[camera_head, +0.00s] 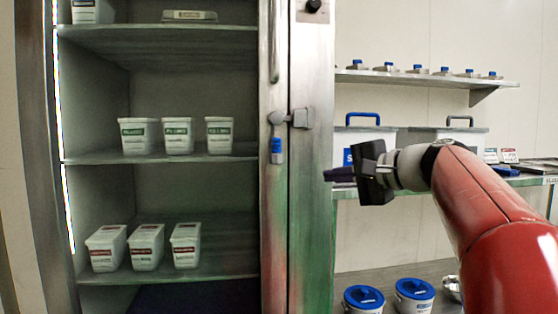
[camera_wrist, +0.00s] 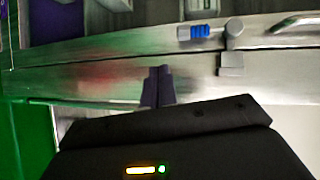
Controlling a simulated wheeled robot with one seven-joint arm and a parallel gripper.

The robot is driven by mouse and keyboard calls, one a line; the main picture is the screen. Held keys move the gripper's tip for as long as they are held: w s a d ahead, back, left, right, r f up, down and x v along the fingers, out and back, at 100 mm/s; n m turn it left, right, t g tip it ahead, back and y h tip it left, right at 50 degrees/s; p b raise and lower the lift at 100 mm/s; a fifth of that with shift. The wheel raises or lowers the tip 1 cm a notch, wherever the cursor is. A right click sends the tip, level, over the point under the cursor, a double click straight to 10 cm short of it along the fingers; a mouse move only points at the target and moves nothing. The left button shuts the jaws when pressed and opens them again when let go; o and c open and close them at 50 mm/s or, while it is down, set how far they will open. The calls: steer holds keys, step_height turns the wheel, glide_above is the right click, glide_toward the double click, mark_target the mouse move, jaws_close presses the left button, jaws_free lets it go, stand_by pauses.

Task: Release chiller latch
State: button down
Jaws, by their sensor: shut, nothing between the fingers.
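The chiller latch (camera_head: 292,118) is a grey metal fitting on the steel upright at the chiller's right edge. Its blue grip (camera_head: 277,150) hangs down from it. In the wrist view, the latch (camera_wrist: 232,38) is at the upper right, with the blue grip (camera_wrist: 200,32) pointing left. My gripper (camera_head: 328,175) is to the right of and a little below the latch, apart from it. Its dark fingers are shut and empty; in the wrist view the fingertips (camera_wrist: 158,71) appear in front of the steel upright.
A vertical handle (camera_head: 275,42) is above the latch. White tubs (camera_head: 178,136) stand on the chiller shelves (camera_head: 160,157). To the right, a wall shelf (camera_head: 425,80) holds small blue-topped items. Blue-lidded containers (camera_head: 414,290) stand low on the right, below my arm.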

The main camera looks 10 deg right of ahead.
steer(key=d+r, duration=0.1)
steer(key=w+d+r+t+y, duration=0.1)
steer(key=r, duration=0.1)
steer(key=d+r+t, duration=0.1)
steer(key=shift+w+d+r+m+y+b, duration=0.1)
steer(key=shift+w+r+m+y+b, duration=0.2)
steer(key=shift+w+r, duration=0.05)
steer(key=shift+s+a+p+x, duration=0.15)
steer(key=shift+s+a+x, duration=0.2)
steer(key=shift+x, duration=1.8)
steer(key=shift+s+a+p+x, duration=0.2)
steer(key=shift+a+x, duration=0.25)
steer(key=shift+x, duration=1.7)
steer(key=shift+s+a+p+x, duration=0.15)
steer(key=shift+s+a+x, duration=0.2)
steer(key=shift+x, duration=1.75)
